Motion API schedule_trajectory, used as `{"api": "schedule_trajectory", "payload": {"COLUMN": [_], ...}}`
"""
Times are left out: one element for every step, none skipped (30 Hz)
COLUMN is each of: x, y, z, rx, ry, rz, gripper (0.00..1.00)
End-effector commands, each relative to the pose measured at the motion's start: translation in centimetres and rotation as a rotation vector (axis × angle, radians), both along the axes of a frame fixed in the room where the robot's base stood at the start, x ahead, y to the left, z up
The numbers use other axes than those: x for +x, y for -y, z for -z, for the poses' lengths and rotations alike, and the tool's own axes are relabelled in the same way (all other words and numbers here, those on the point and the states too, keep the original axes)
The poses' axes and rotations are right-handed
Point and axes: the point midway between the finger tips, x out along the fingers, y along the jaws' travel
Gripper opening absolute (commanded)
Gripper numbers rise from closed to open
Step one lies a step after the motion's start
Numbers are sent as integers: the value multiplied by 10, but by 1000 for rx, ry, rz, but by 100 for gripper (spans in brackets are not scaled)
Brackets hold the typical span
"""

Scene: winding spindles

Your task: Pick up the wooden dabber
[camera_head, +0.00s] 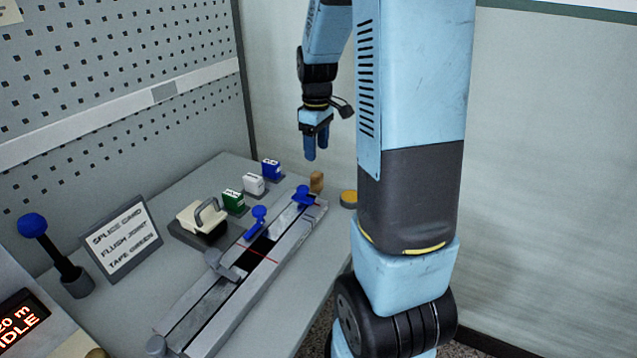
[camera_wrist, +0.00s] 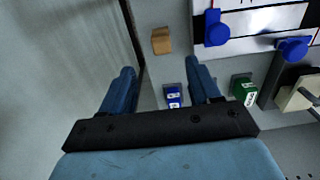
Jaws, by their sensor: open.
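The wooden dabber (camera_head: 316,181) is a small tan piece standing at the far right end of the grey table. It also shows in the wrist view (camera_wrist: 161,40) as a tan block, ahead of and between my fingertips. My gripper (camera_head: 310,157) hangs above the far end of the table with its fingers pointing down. In the wrist view my gripper (camera_wrist: 159,66) has its two blue fingers spread wide with nothing between them. It is apart from the dabber.
A splicing rail (camera_head: 270,270) with blue knobs (camera_head: 303,196) lies close to the dabber. Blue (camera_head: 271,169), white (camera_head: 254,184) and green (camera_head: 233,201) blocks stand in a row to its left. A yellow-topped round piece (camera_head: 349,198) is to its right. A perforated panel (camera_head: 110,70) rises behind.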

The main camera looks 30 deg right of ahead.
Motion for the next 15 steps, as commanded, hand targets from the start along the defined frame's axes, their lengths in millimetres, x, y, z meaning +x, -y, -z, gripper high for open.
{"api": "schedule_trajectory", "payload": {"x": [-1, -1, 0, -1, -1, -1, -1, 0, 0, 0, 0, 0, 0, 0, 0], "y": [0, 0, 0, 0, 0, 0, 0, 0, 0, 0, 0, 0, 0, 0, 0], "z": [10, 16, 23, 27, 32, 38, 41, 44, 48, 50, 51, 53, 54, 55, 58], "rx": [1, 1, 0, 0, 1, 0, 0, 0, -1, -1, -1, 0, 0, 0, 0], "ry": [-4, -4, -4, -4, -3, -4, -4, -2, -1, -1, -1, 0, 0, 0, 0], "rz": [0, 0, 0, 0, 1, 1, 1, 1, 1, 1, 1, 1, 1, 1, 1], "gripper": [62, 62, 62, 62, 62, 62, 62, 62, 62, 62, 62, 62, 62, 62, 62]}}
